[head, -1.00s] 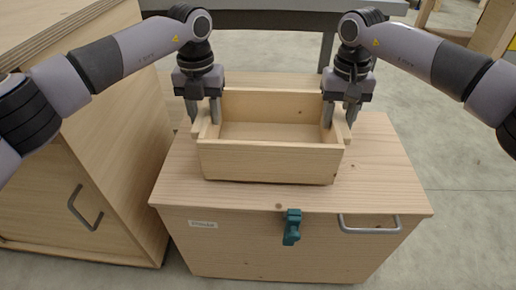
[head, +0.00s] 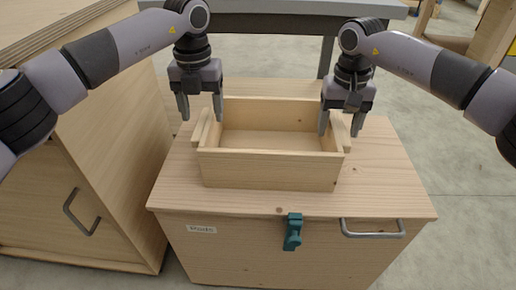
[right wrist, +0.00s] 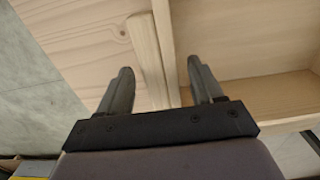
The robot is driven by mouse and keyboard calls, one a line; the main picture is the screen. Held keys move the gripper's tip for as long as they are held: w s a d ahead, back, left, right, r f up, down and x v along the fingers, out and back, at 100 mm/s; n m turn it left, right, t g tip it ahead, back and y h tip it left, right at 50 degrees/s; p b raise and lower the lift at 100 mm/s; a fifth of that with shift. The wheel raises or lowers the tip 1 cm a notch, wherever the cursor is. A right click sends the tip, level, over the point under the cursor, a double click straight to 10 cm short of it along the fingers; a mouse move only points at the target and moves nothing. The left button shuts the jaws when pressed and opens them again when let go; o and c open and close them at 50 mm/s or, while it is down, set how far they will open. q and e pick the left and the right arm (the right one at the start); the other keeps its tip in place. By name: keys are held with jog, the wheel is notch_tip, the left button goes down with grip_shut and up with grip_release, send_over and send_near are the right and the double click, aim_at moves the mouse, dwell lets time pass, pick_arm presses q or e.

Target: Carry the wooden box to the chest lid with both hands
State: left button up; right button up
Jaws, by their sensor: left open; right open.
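The open-topped wooden box (head: 270,170) sits upright on the chest lid (head: 385,185). It is empty and has a wooden handle strip on each short side. My left gripper (head: 201,108) is open and empty, above and a little behind the box's left handle strip. My right gripper (head: 341,124) is open, with its fingers on either side of the box's right wall and handle strip. In the right wrist view the right gripper's fingers (right wrist: 160,85) stand apart, with the handle strip (right wrist: 148,60) between them.
A teal latch (head: 292,231) and a metal handle (head: 372,228) are on the chest's front. A wooden cabinet (head: 110,150) stands close at the left. A grey table (head: 285,18) is behind the chest. Open floor lies to the right.

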jog(key=shift+r, duration=0.2)
pick_arm(q)
notch_tip(320, 180, up, 9)
pick_arm(e)
notch_tip(320, 180, up, 12)
jog(key=shift+f, duration=0.2)
dwell(0.5)
